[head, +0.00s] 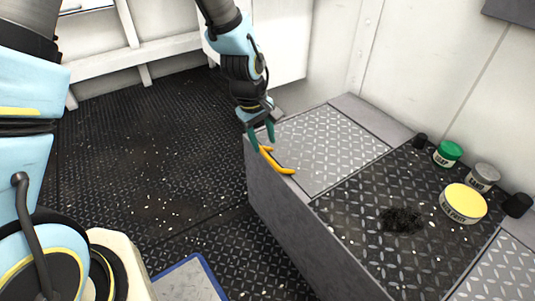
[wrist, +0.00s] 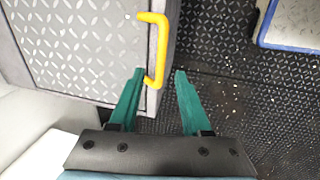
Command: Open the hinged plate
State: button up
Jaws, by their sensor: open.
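The hinged plate (head: 320,145) is a light grey tread plate set flat in the top of a grey box, and it looks closed. A yellow handle (head: 277,163) is fixed near its front edge. In the wrist view the plate (wrist: 85,40) fills the upper left, with the yellow handle (wrist: 158,50) at its edge. My gripper (head: 262,135) has teal fingers and is at the handle's far end. In the wrist view my gripper (wrist: 160,72) is open, with the handle's near end between or just above the fingertips. Whether they touch it I cannot tell.
On the black top beside the plate stand a green-lidded tub (head: 448,152), a grey tub (head: 482,177), a yellow-lidded tub (head: 463,203) and black cups. A dark bristly clump (head: 402,220) lies there. A blue-edged platform (head: 190,280) is on the floor. The black floor (head: 150,150) left of the box is mostly clear.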

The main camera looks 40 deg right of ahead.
aim_at(267, 155)
jog(key=shift+d+f+b, duration=0.2)
jog(key=shift+f+b, duration=0.05)
jog(key=shift+f, duration=0.95)
jog(key=shift+d+f+b, duration=0.2)
jog(key=shift+f, duration=0.95)
grip_shut()
